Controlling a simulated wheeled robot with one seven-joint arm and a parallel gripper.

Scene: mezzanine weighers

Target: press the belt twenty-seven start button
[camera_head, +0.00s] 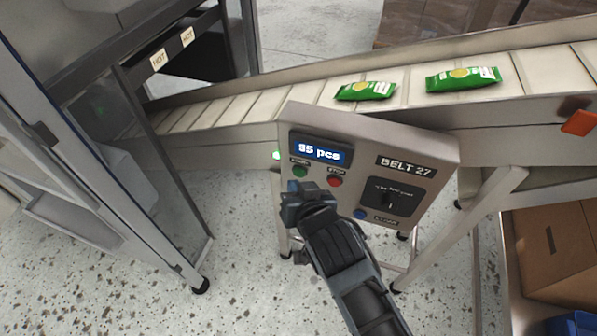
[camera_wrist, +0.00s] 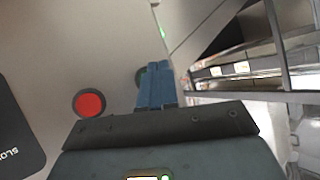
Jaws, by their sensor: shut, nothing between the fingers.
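The grey belt 27 control box (camera_head: 437,150) stands in front of the conveyor, with a lit display (camera_head: 320,151) reading "35 pcs". The green start button (camera_head: 300,172) is at its left, and the red stop button (camera_head: 335,181) is to the right of it. My gripper (camera_head: 296,194) is shut and empty, just below the start button in the head view. In the wrist view my blue fingers (camera_wrist: 156,85) point at the panel and cover most of the green button (camera_wrist: 141,76). The red button (camera_wrist: 89,103) shows clear of them. I cannot tell whether the fingertips touch the button.
The box also has a black selector dial (camera_head: 390,199) and a blue button (camera_head: 361,213). The conveyor (camera_head: 300,81) behind carries green packets (camera_head: 463,78). A metal-framed cabinet (camera_head: 150,150) stands at the left. A cardboard box (camera_head: 556,245) is at the lower right.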

